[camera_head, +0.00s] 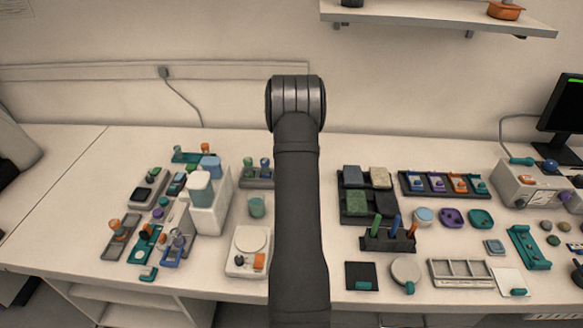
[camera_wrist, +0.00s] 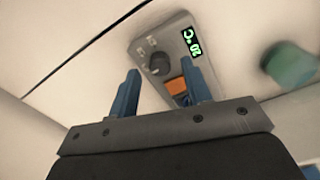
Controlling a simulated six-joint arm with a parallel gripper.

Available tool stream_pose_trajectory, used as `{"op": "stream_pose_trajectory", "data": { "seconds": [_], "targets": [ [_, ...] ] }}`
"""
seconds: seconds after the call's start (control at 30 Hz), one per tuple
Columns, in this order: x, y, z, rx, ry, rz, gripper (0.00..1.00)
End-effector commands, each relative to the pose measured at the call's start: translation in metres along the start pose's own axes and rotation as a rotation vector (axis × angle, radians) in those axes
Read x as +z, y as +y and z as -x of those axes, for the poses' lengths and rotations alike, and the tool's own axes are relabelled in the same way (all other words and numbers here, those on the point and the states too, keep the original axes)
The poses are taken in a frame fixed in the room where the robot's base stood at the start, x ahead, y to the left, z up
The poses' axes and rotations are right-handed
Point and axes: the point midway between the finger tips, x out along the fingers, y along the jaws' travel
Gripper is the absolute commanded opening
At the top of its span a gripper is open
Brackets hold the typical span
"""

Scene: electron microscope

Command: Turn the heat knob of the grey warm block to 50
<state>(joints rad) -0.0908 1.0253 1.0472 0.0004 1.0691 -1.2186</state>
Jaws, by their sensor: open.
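The grey warm block (camera_wrist: 166,62) shows in the wrist view, tilted, beyond my fingers. It has a round dark heat knob (camera_wrist: 159,63), a black display (camera_wrist: 192,46) with green characters that seem to read 20 °C, and an orange patch (camera_wrist: 177,86). My gripper (camera_wrist: 163,88) has two blue fingers, spread apart with nothing between them. The knob lies beyond the fingertips, apart from them. In the head view my arm hides the gripper, and I cannot tell surely which device is the warm block.
A blurred teal round thing (camera_wrist: 289,65) stands right of the block. In the head view, crowded racks and devices fill the left; a white scale-like device (camera_head: 248,240) sits near my arm. A dark tube rack (camera_head: 388,240) and trays stand on the right. A shelf (camera_head: 440,22) hangs above.

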Motion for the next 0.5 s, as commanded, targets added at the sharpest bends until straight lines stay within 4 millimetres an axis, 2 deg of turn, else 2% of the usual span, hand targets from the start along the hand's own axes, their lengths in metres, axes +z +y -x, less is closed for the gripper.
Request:
{"op": "stream_pose_trajectory", "data": {
  "seconds": [0.13, 0.43, 0.5],
  "targets": [
    [0.0001, -0.0003, -0.0111, -0.001, 0.000, 0.000, 0.45],
    [0.0000, -0.0002, -0.0130, 0.000, 0.000, 0.000, 0.45],
    [0.0000, -0.0002, -0.0129, 0.000, 0.000, 0.000, 0.33]
  ]
}}
